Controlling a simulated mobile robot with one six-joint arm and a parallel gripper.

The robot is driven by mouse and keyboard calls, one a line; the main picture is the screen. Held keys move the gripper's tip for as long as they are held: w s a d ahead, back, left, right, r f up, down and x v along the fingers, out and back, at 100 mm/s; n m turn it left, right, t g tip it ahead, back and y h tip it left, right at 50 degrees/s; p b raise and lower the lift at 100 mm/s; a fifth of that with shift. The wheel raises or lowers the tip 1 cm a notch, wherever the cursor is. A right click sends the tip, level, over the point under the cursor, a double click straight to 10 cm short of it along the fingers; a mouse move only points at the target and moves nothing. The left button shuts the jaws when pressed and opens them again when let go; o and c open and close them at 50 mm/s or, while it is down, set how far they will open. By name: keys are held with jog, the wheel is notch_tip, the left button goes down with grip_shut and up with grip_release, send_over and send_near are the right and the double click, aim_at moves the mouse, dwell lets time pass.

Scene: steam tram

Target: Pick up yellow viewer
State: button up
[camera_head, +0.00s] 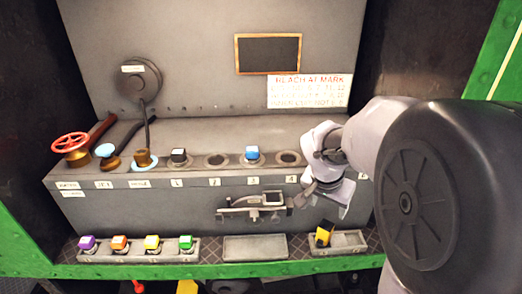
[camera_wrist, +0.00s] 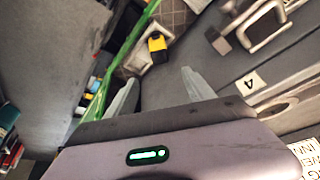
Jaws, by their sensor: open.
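The yellow viewer (camera_head: 323,232), yellow with a black part, stands in the shallow grey tray (camera_head: 353,242) at the right of the lower ledge. In the wrist view the yellow viewer (camera_wrist: 157,45) shows ahead of the fingertips, roughly between their lines. My gripper (camera_head: 322,203) is above the viewer in the head view, in front of the grey bench face. It is open and empty, and its two fingers also show apart in the wrist view (camera_wrist: 159,76). The viewer is apart from the fingers.
A metal bracket (camera_head: 252,204) sticks out from the bench face left of my gripper. A tray with several coloured cubes (camera_head: 137,254) and an empty tray (camera_head: 255,248) lie further left. The green edge (camera_head: 230,270) runs along the front.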

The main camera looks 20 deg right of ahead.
aim_at(328, 225)
jog(key=b+x, duration=0.1)
jog(key=x, duration=0.3)
jog(key=b+x, duration=0.2)
jog(key=x, duration=0.2)
jog(key=b+x, duration=0.1)
jog(key=x, duration=0.3)
jog(key=shift+s+a+f+b, duration=0.2)
jog(key=shift+s+b, duration=0.1)
jog(key=x, duration=0.1)
jog(key=b+x, duration=0.1)
jog(key=x, duration=0.1)
jog(key=b+x, duration=0.1)
jog(key=shift+w+a+f, duration=0.1)
jog(key=shift+a+f, duration=0.1)
jog(key=shift+f, duration=0.3)
jog(key=shift+w+d+f, duration=0.15)
jog(key=shift+f, duration=0.2)
jog(key=shift+r, duration=0.2)
jog(key=shift+c, duration=0.2)
grip_shut()
